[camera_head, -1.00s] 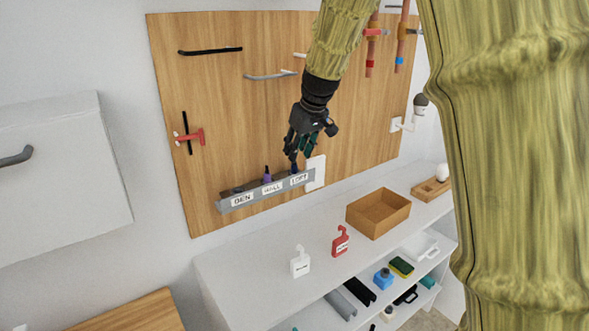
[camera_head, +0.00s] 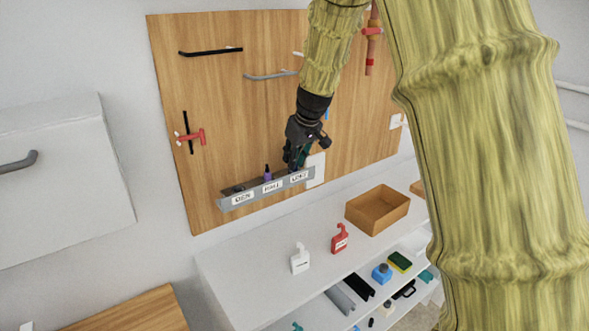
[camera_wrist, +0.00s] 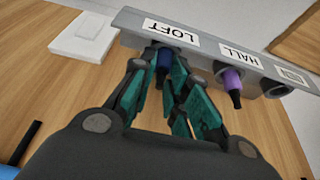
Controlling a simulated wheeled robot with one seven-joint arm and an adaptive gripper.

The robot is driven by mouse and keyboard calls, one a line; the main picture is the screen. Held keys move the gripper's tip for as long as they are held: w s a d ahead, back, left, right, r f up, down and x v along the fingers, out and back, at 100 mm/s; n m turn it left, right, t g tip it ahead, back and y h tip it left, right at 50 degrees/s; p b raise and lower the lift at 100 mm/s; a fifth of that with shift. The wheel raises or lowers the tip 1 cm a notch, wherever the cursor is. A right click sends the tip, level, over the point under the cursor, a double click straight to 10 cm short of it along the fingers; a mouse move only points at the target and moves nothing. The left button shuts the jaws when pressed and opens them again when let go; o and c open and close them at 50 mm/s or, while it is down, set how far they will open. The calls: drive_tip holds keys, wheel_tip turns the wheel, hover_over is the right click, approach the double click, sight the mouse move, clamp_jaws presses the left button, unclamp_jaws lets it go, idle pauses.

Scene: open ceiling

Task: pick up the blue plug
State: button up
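The blue plug (camera_wrist: 165,58) sits at the LOFT end of a grey labelled rack (camera_head: 227,206) on the wooden wall panel. The rack also shows in the wrist view (camera_wrist: 213,55). My gripper (camera_wrist: 164,66) is at the plug, with its teal-padded fingers apart, one on each side. I cannot tell whether the fingers touch it. In the head view, my gripper (camera_head: 295,163) largely hides the plug. A purple plug (camera_wrist: 232,80) sits at the HALL place beside it and also shows in the head view (camera_head: 267,173).
A white plate (camera_wrist: 85,37) is on the panel beside the LOFT end. Below, a white shelf unit (camera_head: 245,277) holds a white bottle (camera_head: 300,260), a red bottle (camera_head: 340,239) and an open brown box (camera_head: 377,211). Red and black items hang on the panel.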

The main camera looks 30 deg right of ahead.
drive_tip(key=shift+r+b, duration=0.35)
drive_tip(key=shift+r, duration=0.05)
drive_tip(key=v, duration=0.1)
drive_tip(key=b+v, duration=0.1)
drive_tip(key=shift+w+d+r, duration=0.1)
drive_tip(key=shift+r, duration=0.3)
drive_tip(key=s+d+b, duration=0.1)
drive_tip(key=s+d, duration=0.2)
drive_tip(key=s, duration=0.4)
drive_tip(key=s+d+r+b, duration=0.1)
drive_tip(key=s+d+b, duration=0.1)
drive_tip(key=s, duration=0.5)
drive_tip(key=shift+d+r, duration=0.3)
drive_tip(key=shift+d, duration=0.25)
drive_tip(key=shift+s, duration=0.1)
drive_tip(key=shift+a+f, duration=0.1)
